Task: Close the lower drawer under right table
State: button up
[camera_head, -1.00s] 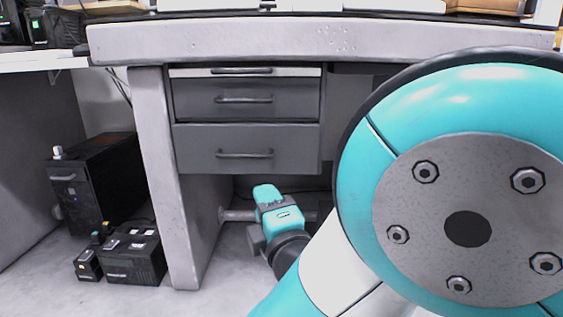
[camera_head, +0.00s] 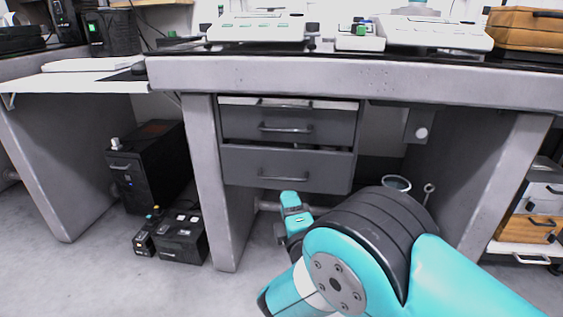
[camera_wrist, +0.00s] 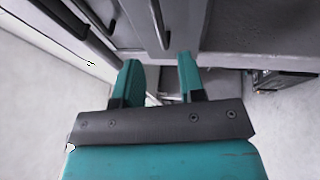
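Under the right table (camera_head: 350,78) a grey drawer stack shows in the head view. The lower drawer (camera_head: 245,165) has a bar handle, and a dark gap shows along its top edge. I cannot tell how far it stands out. My arm reaches toward it from the lower right, and a teal part of it is just below the drawer front. In the wrist view my gripper (camera_wrist: 160,82) has two teal fingers apart with nothing between them. A bar handle (camera_wrist: 160,25) and grey drawer fronts lie ahead of the fingertips; which drawer's handle is unclear.
The middle drawer (camera_head: 240,122) is above the lower one. The table leg (camera_head: 225,190) stands left of the stack. A black computer case (camera_head: 150,170) and a black box (camera_head: 180,243) are on the floor further left. A wooden-fronted drawer unit (camera_head: 537,228) is at right.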

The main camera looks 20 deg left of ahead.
aim_at(281, 178)
jog(key=p, duration=0.2)
jog(key=shift+w+r+p, duration=0.2)
jog(key=shift+r+p, duration=0.1)
jog(key=shift+r, duration=0.1)
jog(key=x, duration=0.2)
jog(key=b+x, duration=0.1)
jog(key=x, duration=0.2)
jog(key=f+x, duration=0.1)
jog(key=x, duration=0.1)
jog(key=shift+w+a+r, duration=0.1)
jog(key=shift+w+a, duration=0.1)
jog(key=shift+w, duration=0.2)
jog(key=shift+w+a+r+b, duration=0.2)
jog(key=shift+w+a+b, duration=0.1)
jog(key=shift+w, duration=0.1)
grip_shut()
